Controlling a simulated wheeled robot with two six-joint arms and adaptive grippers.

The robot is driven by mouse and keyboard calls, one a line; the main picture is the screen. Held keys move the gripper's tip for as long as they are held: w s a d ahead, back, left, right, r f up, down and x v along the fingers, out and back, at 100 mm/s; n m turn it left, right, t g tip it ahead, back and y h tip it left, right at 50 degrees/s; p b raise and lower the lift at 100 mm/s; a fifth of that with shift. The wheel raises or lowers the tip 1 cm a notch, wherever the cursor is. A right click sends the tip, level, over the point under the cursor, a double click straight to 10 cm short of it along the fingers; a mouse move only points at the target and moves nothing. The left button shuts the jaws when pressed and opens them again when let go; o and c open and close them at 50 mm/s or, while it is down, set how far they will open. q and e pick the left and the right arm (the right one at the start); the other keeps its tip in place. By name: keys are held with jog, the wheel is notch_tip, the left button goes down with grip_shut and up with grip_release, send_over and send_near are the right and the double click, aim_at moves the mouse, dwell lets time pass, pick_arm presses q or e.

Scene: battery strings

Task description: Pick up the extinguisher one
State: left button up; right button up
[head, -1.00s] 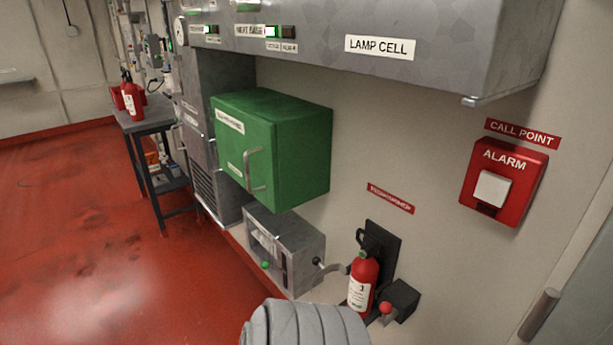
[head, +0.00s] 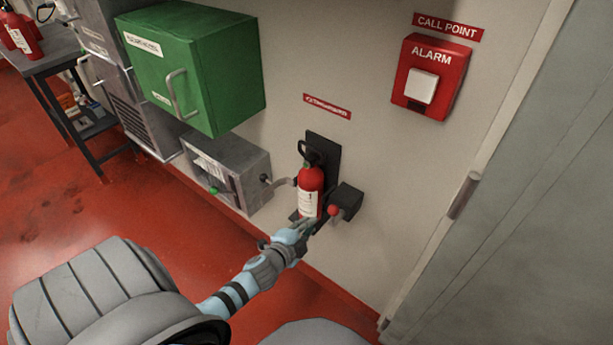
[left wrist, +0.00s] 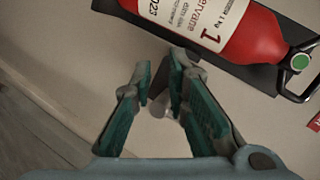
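A red extinguisher (head: 311,190) with a white label and black handle stands upright against a black wall bracket (head: 330,152) under a small red sign. My left gripper (head: 303,228) is in front of the extinguisher's lower part in the head view. In the left wrist view the extinguisher (left wrist: 250,28) lies across the top of the picture, beyond the fingertips. The left gripper (left wrist: 165,75) has its fingers apart with nothing held between them. Whether a fingertip touches the bracket or bottle cannot be told. My right gripper is not in view.
A black box with a red knob (head: 346,200) sits right of the extinguisher. A grey metal box (head: 228,172) with a lever is to the left, below a green cabinet (head: 195,65). A red alarm (head: 430,75) and a grey door (head: 500,200) are at right. Red floor is clear.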

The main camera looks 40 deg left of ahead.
pick_arm(q)
jog(key=w+d+r+m+t+h, duration=0.2)
jog(key=w+r+m+t+h, duration=0.15)
jog(key=r+m, duration=0.45)
jog(key=w+d+r+m+t+h, duration=0.2)
jog(key=w+r+m, duration=0.15)
jog(key=r, duration=0.95)
jog(key=d+r+m+g+h, duration=0.3)
jog(key=d+r+m+h, duration=0.45)
jog(key=m, duration=0.65)
jog(key=m+g+y+p, duration=0.1)
jog(key=m+g+y, duration=0.9)
jog(key=m, duration=0.7)
send_near(310, 146)
jog(key=shift+n+t+y, duration=0.25)
jog(key=shift+t+y, duration=0.2)
jog(key=shift+y, duration=0.05)
jog(key=x, duration=1)
jog(key=shift+s+d+f, duration=0.15)
jog(key=shift+d+f, duration=0.25)
grip_shut()
